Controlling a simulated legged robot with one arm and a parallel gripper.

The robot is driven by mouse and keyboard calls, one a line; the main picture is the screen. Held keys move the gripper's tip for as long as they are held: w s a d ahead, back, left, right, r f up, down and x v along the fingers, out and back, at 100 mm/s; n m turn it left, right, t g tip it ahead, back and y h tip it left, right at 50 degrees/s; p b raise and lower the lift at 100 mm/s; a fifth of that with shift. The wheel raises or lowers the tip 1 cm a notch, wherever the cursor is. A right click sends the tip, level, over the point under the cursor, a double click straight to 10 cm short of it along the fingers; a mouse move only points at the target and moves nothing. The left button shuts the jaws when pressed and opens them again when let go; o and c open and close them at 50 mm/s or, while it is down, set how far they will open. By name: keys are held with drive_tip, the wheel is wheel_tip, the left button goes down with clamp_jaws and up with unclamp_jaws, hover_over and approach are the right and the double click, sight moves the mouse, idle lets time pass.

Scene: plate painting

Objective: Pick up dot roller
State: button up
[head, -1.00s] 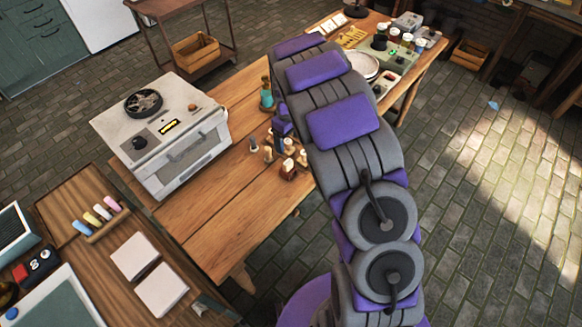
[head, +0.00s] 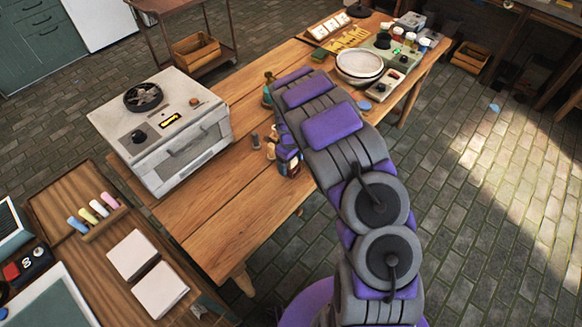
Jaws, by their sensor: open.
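Several small wooden-handled tools (head: 271,147) stand in a cluster on the wooden table, right of the white oven. They are too small and too covered to tell which one is the dot roller. My gripper (head: 289,164) is down among them at the table's right edge, its purple parts showing beside my arm. It is open, and my arm hides part of it and some of the tools. I cannot tell whether it touches any tool.
The white oven (head: 165,130) stands on the table's left. A green bottle (head: 267,90) stands behind the tools. A white plate (head: 359,65) sits on a turntable at the far end. The table's front part is clear.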

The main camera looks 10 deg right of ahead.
drive_tip(key=shift+f, duration=0.9)
drive_tip(key=shift+d+r, duration=0.1)
drive_tip(key=shift+d, duration=0.3)
drive_tip(key=shift+c, duration=0.6)
drive_tip(key=c, duration=0.3)
drive_tip(key=shift+a, duration=0.3)
drive_tip(key=c, duration=0.5)
drive_tip(key=shift+s+d, duration=0.1)
drive_tip(key=shift+c, duration=1.2)
drive_tip(key=shift+r, duration=0.15)
